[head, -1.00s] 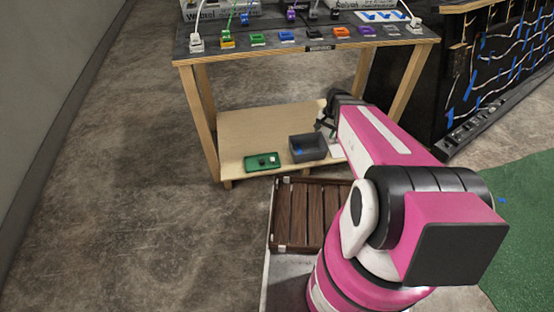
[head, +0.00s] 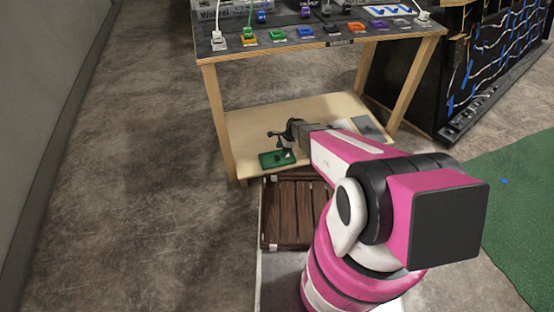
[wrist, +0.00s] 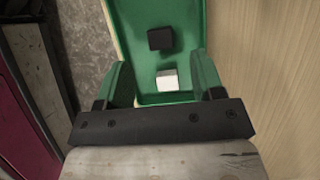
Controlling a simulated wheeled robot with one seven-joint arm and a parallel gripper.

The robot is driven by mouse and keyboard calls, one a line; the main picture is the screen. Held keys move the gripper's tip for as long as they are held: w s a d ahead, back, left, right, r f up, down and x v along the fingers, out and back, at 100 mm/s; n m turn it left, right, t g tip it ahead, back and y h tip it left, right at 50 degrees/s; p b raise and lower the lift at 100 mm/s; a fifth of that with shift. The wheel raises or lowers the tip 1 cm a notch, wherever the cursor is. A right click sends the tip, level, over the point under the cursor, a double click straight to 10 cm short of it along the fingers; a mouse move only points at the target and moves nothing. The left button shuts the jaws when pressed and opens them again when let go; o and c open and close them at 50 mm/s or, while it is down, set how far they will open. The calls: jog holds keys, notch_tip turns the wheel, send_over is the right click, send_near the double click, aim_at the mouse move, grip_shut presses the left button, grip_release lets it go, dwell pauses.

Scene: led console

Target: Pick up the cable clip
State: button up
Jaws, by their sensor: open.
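A small green tray (head: 268,160) lies at the front left of the table's lower shelf. In the wrist view the tray (wrist: 182,15) holds a small black block (wrist: 160,39) and, nearer to me, a small white block (wrist: 167,79). I cannot tell which of the two is the cable clip. My gripper (head: 279,144) is over the tray in the head view. In the wrist view my gripper (wrist: 163,78) is open, its fingers on either side of the white block and not touching it.
The wooden lower shelf (head: 250,122) has bare room behind the tray. The tabletop (head: 330,50) above carries several coloured connectors and cables. A brown slatted crate (head: 285,215) stands in front. My arm hides part of the shelf's right side.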

aim_at(277, 158)
jog(key=shift+x, duration=2.7)
jog(key=shift+w, duration=0.1)
jog(key=c, duration=1)
